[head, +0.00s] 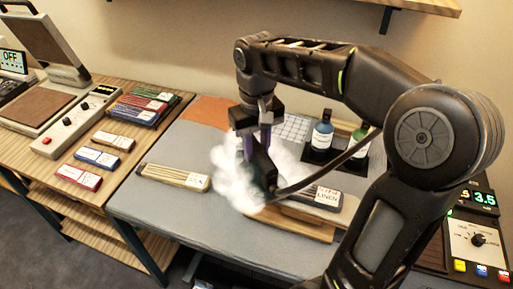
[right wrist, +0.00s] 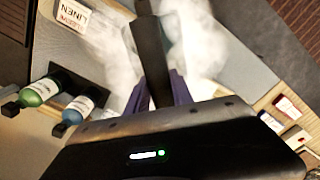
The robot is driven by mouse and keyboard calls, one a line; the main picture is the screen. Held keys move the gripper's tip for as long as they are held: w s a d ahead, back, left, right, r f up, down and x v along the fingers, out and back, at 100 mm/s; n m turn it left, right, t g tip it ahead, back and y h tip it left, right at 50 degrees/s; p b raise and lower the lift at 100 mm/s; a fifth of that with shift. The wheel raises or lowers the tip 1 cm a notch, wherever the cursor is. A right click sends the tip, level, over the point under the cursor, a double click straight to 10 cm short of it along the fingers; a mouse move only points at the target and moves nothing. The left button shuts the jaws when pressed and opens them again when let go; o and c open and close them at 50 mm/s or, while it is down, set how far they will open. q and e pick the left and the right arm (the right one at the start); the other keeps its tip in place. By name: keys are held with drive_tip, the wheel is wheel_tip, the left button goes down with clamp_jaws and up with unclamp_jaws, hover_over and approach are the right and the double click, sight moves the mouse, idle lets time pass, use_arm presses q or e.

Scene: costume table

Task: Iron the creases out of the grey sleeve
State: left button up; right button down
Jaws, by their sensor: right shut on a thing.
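My right gripper (head: 257,146) is shut on the dark handle of an iron (head: 264,172), with a black cord running off to the right. White steam billows around the iron and hides its soleplate. The iron's dark handle (right wrist: 150,45) also stands between my fingers in the right wrist view. A wooden sleeve board (head: 292,225) lies below and to the right of the iron. The grey sleeve (head: 350,205) is on it, with a white label reading "linen". I cannot tell whether the iron touches the sleeve, or see creases. My left gripper is not in view.
A control box (head: 478,240) is at right; a flat press (head: 50,80) is far left.

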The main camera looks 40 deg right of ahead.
drive_tip(key=shift+f, duration=0.25)
idle(0.3)
drive_tip(key=shift+s+a+f+b, duration=0.1)
drive_tip(key=shift+s+f+b, duration=0.1)
drive_tip(key=shift+b, duration=0.1)
idle(2.4)
drive_tip(key=shift+w+r+p, duration=0.2)
drive_tip(key=shift+r+p, duration=0.85)
drive_tip(key=shift+r, duration=1.65)
